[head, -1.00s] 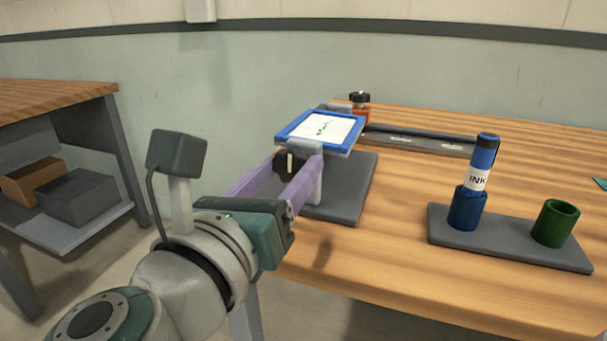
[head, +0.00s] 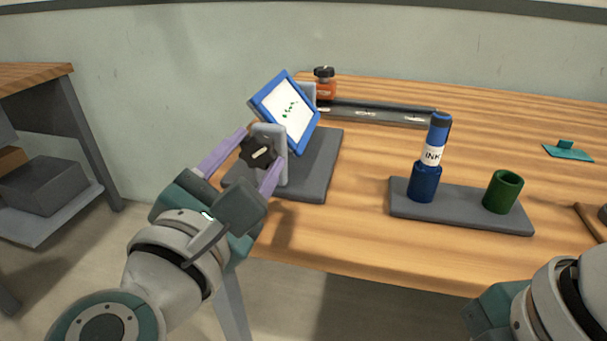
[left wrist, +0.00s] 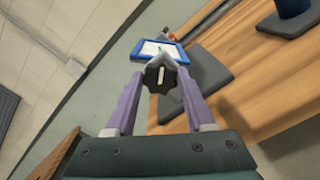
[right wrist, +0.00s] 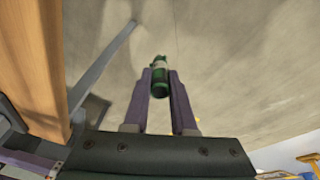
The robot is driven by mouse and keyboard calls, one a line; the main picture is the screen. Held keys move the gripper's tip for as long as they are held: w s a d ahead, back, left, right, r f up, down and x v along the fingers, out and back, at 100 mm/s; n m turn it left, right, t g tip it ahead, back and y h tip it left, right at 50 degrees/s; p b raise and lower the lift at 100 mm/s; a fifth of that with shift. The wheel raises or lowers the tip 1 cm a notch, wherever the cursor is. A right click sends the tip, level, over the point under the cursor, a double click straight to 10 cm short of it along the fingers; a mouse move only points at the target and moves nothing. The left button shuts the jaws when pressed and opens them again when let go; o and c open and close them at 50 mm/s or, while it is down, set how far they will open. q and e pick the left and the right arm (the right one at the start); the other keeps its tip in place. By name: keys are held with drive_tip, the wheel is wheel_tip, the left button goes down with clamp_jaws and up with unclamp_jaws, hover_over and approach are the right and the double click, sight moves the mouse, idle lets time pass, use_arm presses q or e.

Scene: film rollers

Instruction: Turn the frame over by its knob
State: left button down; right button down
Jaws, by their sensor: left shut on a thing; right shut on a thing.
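The blue-edged frame (head: 284,112) holds a white sheet with a green print and stands steeply tilted, its printed face toward the head camera. Its dark knob (head: 258,152) with a white mark is on the near side of a grey post (head: 275,165) on a grey base (head: 316,176). My left gripper (head: 245,158) is shut on the knob; in the left wrist view the knob (left wrist: 160,75) sits between the purple fingers. My right gripper (right wrist: 160,88) is shut on a green bottle (right wrist: 160,72) with a pale label; its fingers are outside the head view.
A blue ink bottle (head: 434,143) stands in a blue cup of a grey holder (head: 460,212), beside an empty green cup (head: 502,191). An orange jar (head: 325,84) and a dark rail (head: 375,114) are behind. A teal piece (head: 568,152) lies at the right.

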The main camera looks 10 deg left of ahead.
use_arm(q)
drive_tip(key=m+p, duration=0.1)
drive_tip(key=m, duration=0.3)
drive_tip(key=shift+m, duration=0.3)
use_arm(e)
drive_tip(key=shift+v, duration=0.8)
use_arm(q)
drive_tip(key=shift+m+p, duration=0.6)
drive_tip(key=shift+m, duration=0.9)
use_arm(e)
drive_tip(key=shift+a+r, duration=0.2)
drive_tip(key=shift+r, duration=0.25)
use_arm(q)
drive_tip(key=shift+c, duration=1.3)
unclamp_jaws()
drive_tip(key=s, duration=1.2)
drive_tip(key=shift+a+p, duration=0.2)
drive_tip(key=shift+p, duration=0.15)
use_arm(e)
drive_tip(key=shift+r, duration=0.3)
